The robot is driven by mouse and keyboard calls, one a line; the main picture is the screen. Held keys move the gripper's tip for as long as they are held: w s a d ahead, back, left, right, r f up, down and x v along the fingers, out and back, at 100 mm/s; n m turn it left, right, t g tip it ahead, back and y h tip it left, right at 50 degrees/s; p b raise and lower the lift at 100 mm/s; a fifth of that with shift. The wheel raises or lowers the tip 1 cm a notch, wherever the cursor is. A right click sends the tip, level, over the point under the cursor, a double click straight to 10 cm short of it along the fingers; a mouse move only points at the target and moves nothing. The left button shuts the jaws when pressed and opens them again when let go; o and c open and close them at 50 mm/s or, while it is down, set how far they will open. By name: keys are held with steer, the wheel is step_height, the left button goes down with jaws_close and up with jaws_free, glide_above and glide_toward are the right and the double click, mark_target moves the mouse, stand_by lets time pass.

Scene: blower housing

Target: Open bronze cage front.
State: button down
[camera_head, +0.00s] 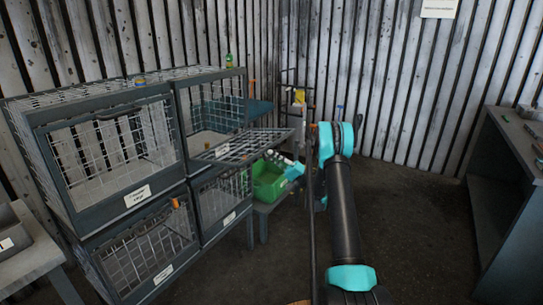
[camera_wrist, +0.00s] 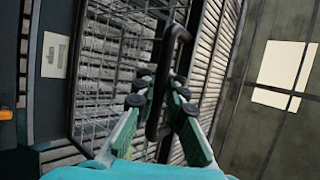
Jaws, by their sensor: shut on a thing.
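A two-by-two block of dark-framed wire cages stands at the left in the head view. The upper right cage's mesh front (camera_head: 240,146) is tilted out from its opening, nearly level, hinged low. No bronze colour shows, and I cannot read the labels to tell which cage is bronze. My gripper (camera_head: 274,156) is at the outer edge of this front. In the wrist view my gripper (camera_wrist: 160,88) is shut on a dark bar handle (camera_wrist: 170,55), with fingers on both sides of it. Mesh (camera_wrist: 110,65) shows behind the handle.
The upper left cage front (camera_head: 115,150) and both lower fronts look shut. A green crate (camera_head: 266,184) sits on a low stand below the raised front. A dark bench (camera_head: 500,200) stands at the right. The floor (camera_head: 415,200) between is clear.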

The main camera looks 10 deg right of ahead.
steer(key=shift+s+d+r, duration=0.1)
steer(key=shift+d, duration=0.1)
steer(key=c, duration=1.6)
jaws_free()
steer(key=shift+d, duration=0.1)
steer(key=shift+o, duration=0.2)
steer(key=v, duration=1.2)
steer(key=shift+c, duration=0.2)
